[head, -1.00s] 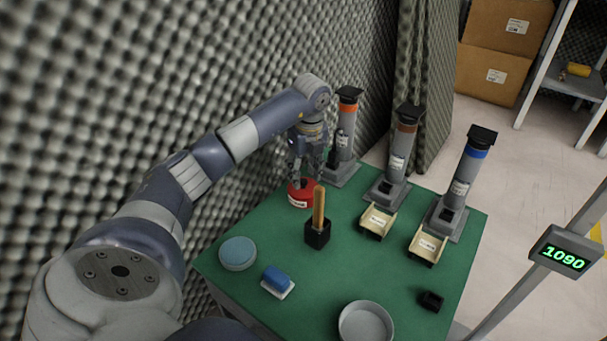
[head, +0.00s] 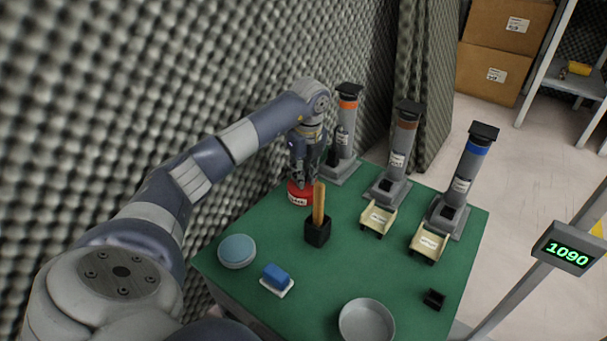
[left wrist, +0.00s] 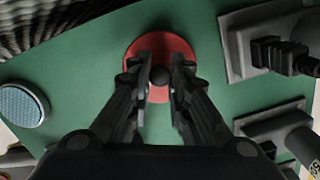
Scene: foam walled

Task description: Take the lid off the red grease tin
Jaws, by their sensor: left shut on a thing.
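The red grease tin (head: 299,198) stands at the back left of the green table, below my left gripper (head: 302,182). In the left wrist view its red lid (left wrist: 140,55) shows from above as a round disc with a dark knob (left wrist: 160,74) in the middle. My left gripper (left wrist: 160,78) points down over the lid, its two fingers shut on the knob from both sides. The lid appears seated on the tin. The fingers hide part of the lid. My right gripper is not in view.
A black holder (head: 317,233) with a wooden handle stands close in front of the tin. Several grey dispensers (head: 392,160) line the back right. A blue-topped round tin (head: 237,250), blue block (head: 276,276) and grey dish (head: 367,323) sit nearer. Foam wall (head: 130,90) rises behind.

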